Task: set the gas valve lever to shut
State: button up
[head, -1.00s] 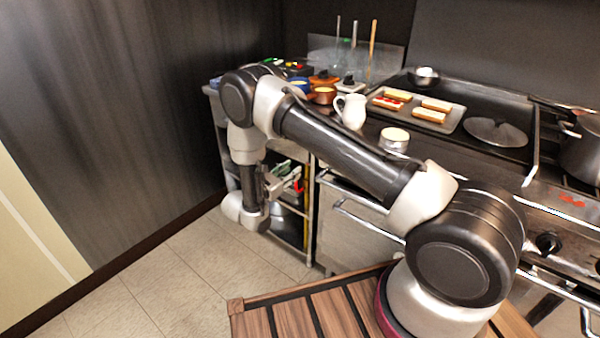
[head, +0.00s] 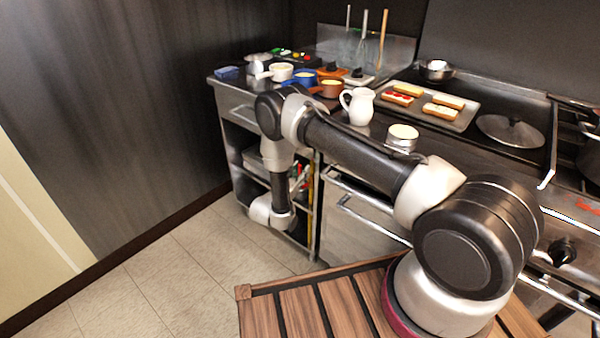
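A small red piece (head: 303,171) shows beside an upright yellow strip (head: 311,185) at the right side of the open shelf unit, in the head view. It may be the gas valve lever, but it is too small and too covered for me to tell its setting. My gripper (head: 297,184) is at the end of my lowered wrist, in front of the shelves and close to the red piece. My wrist hides most of it. I cannot see its fingers clearly, nor whether they touch anything.
The counter (head: 222,82) above the shelves carries several pans and a white jug (head: 358,106). A tray (head: 466,117) of toasts lies on the stove top. An oven door handle (head: 370,222) juts out right of the shelves. The floor (head: 190,275) at left is clear.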

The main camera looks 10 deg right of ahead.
grip_shut()
